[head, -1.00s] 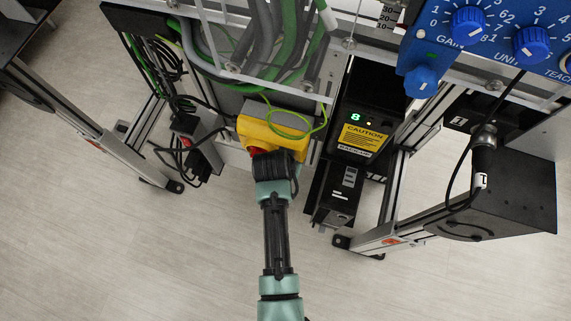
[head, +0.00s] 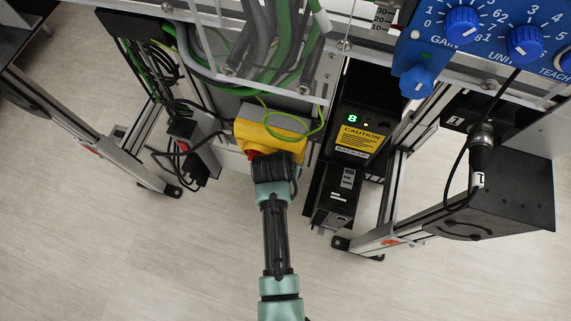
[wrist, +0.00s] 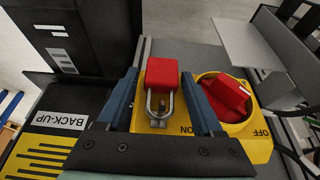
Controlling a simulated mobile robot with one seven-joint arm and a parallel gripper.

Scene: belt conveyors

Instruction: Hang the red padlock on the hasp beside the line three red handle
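The red padlock (wrist: 162,75) is in the wrist view, its metal shackle toward my gripper. The shackle lies at the small metal hasp (wrist: 158,121) on the yellow switch plate (wrist: 258,148) and appears to pass around it. The red handle (wrist: 228,98) is on the same plate, right of the padlock. My gripper (wrist: 160,76) is open, one finger on each side of the padlock, with gaps visible. In the head view my wrist covers the front of the yellow switch box (head: 270,124) and hides the padlock.
A black caution-labelled unit (head: 361,138) stands right of the switch box; its BACK-UP label (wrist: 55,121) shows in the wrist view. A black socket block with cables (head: 191,150) is to the left. Cables hang above. Open floor (head: 180,260) lies in front.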

